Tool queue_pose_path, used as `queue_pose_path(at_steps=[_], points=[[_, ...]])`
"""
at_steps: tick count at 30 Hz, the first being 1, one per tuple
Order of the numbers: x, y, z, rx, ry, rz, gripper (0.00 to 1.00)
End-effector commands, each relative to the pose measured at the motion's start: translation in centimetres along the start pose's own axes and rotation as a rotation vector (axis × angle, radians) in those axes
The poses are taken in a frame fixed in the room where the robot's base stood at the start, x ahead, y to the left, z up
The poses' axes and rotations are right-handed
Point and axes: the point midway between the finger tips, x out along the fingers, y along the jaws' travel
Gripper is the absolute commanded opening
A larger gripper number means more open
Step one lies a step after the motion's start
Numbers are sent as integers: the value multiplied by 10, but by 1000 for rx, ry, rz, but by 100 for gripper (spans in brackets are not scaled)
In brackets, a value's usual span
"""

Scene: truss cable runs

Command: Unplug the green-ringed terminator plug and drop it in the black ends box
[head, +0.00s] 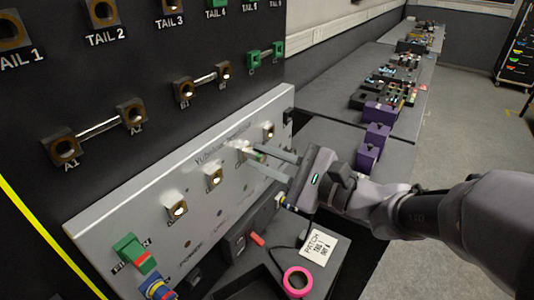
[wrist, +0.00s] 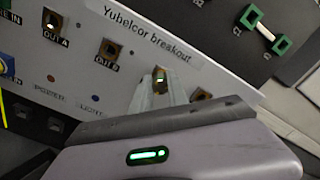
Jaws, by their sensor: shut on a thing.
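The terminator plug (head: 258,156) sits at a socket on the grey breakout panel (head: 200,205), with a bit of green showing on it. My gripper (head: 262,160) reaches in from the right, and its two light fingers are shut on the plug. In the wrist view the fingers (wrist: 160,92) close around the plug (wrist: 159,76) in front of the panel. The fingers hide most of the plug, and I cannot tell how deep it sits in the socket. A dark open-topped box (head: 238,287) stands below the panel at the bottom of the head view; its label is not readable.
A pink ring (head: 298,282) and a white patch card (head: 318,246) lie on the dark surface below the panel. A green plug (head: 131,252) and a blue one (head: 158,288) are at the panel's lower left. Purple boxes (head: 376,134) stand on the bench behind.

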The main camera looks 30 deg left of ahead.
Motion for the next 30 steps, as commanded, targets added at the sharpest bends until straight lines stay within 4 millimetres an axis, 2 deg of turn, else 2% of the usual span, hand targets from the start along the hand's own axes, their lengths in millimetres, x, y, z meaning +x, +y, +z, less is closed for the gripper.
queue_pose_path(at_steps=[11,30], points=[[0,0,-2,-15,2,-1,0],[0,2,-2,-176,1,-1,0]])
